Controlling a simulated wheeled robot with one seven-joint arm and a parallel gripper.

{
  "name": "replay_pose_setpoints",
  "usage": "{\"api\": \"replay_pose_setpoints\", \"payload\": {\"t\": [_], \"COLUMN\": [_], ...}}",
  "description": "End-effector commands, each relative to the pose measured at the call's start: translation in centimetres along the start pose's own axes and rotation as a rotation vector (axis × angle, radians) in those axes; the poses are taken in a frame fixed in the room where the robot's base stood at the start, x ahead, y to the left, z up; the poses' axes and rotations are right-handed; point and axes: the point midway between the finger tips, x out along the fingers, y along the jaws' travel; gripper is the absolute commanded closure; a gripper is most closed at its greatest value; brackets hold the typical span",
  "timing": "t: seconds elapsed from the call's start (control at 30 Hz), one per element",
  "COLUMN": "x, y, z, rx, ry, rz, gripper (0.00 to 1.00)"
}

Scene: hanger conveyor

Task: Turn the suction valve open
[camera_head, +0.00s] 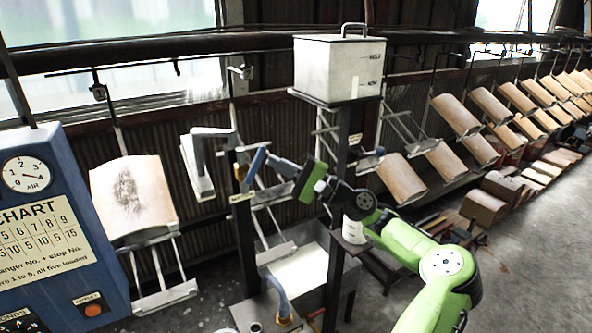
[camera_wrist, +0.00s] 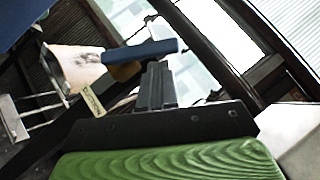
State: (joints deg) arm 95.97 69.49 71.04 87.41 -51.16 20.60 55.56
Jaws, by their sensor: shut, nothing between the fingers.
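The suction valve shows as a blue lever (camera_head: 255,165) on a brass-coloured body (camera_head: 240,172), fixed to a dark post under a grey pipe. In the head view the lever is tilted, its upper end to the right. The wrist view shows the blue lever (camera_wrist: 145,51) lying across, just past my fingertips, with the brass body (camera_wrist: 124,71) behind it. My gripper (camera_head: 270,160) is to the right of the lever. Its fingers (camera_wrist: 156,68) are together, with nothing between them. I cannot tell whether the tips touch the lever.
A white lidded box (camera_head: 340,68) stands on a dark post right of the valve. A blue cabinet (camera_head: 70,240) with a dial is at the left. Hanging boards (camera_head: 133,195) line the wall. Clear floor (camera_head: 530,270) lies right.

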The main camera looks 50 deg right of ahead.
Motion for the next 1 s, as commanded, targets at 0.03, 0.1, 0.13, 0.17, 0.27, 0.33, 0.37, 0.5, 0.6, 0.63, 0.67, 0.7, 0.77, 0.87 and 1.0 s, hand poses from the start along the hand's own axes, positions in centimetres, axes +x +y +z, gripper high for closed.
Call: {"api": "replay_pose_setpoints", "payload": {"t": [0.03,0.1,0.13,0.17,0.27,0.33,0.37,0.5,0.6,0.63,0.67,0.7,0.77,0.87,1.0], "x": [0.26,0.42,0.45,0.46,0.45,0.44,0.44,0.49,0.63,0.67,0.70,0.71,0.75,0.84,1.06], "y": [0.01,-0.01,-0.01,0.00,0.00,0.00,0.00,-0.10,-0.26,-0.30,-0.32,-0.32,-0.34,-0.42,-0.64], "z": [0.31,0.46,0.49,0.51,0.50,0.49,0.49,0.54,0.68,0.72,0.75,0.76,0.79,0.88,1.08], "rx": [-0.001,-0.001,-0.001,-0.001,-0.001,-0.001,-0.001,-0.007,-0.024,-0.029,-0.034,-0.038,-0.044,-0.057,-0.087], "ry": [-0.001,0.000,0.001,0.001,0.000,0.000,0.000,0.001,0.000,0.000,0.000,0.000,0.000,0.000,0.000], "rz": [0.001,0.000,-0.001,-0.001,-0.001,-0.001,-0.001,0.006,0.024,0.030,0.034,0.037,0.042,0.055,0.087], "gripper": [1.00,1.00,1.00,1.00,1.00,1.00,1.00,1.00,1.00,1.00,1.00,1.00,1.00,1.00,1.00]}}
